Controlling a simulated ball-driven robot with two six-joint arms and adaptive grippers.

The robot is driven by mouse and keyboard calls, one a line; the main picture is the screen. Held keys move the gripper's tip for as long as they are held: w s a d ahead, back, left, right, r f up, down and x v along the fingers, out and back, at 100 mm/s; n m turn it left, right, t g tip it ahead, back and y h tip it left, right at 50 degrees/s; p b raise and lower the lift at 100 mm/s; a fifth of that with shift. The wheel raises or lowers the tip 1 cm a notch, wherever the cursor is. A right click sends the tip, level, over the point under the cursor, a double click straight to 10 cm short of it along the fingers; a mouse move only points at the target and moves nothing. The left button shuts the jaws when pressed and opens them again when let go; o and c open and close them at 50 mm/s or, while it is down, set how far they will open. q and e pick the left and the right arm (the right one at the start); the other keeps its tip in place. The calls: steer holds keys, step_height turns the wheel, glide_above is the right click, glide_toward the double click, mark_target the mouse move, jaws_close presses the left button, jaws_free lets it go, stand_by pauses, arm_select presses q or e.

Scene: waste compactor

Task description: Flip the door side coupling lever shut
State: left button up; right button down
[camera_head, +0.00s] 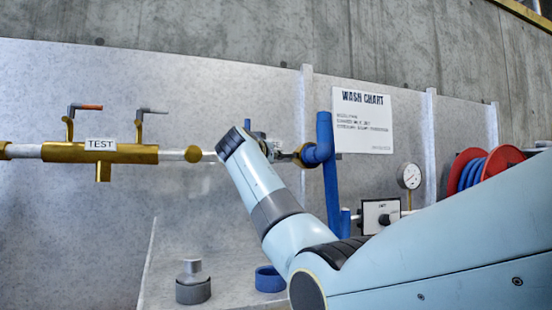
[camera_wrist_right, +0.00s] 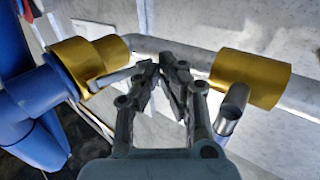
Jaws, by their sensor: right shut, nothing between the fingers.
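In the right wrist view, a gold coupling (camera_wrist_right: 88,62) joins a blue hose elbow to the grey pipe. Its silver lever (camera_wrist_right: 118,77) lies roughly along the pipe, its end close to my fingertips; I cannot tell if they touch. A second gold coupling (camera_wrist_right: 250,80) sits on the pipe at the right, its lever (camera_wrist_right: 232,108) sticking out toward the camera. I cannot tell which is door side. My right gripper (camera_wrist_right: 162,70) is shut and empty between the couplings. In the head view my arm mostly hides this area; a gold fitting (camera_head: 299,155) shows beside the blue elbow. My left gripper is not in view.
A gold TEST manifold (camera_head: 100,153) with two levers is on the wall at left. A blue pipe (camera_head: 328,175) stands right of my wrist. A gauge (camera_head: 409,176), a red hose reel (camera_head: 482,168) and a grey cup (camera_head: 193,288) are nearby.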

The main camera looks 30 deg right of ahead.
steer(key=v, duration=1.1)
steer(key=shift+s+a+f, duration=0.2)
steer(key=shift+s+a, duration=0.05)
steer(key=shift+a, duration=0.05)
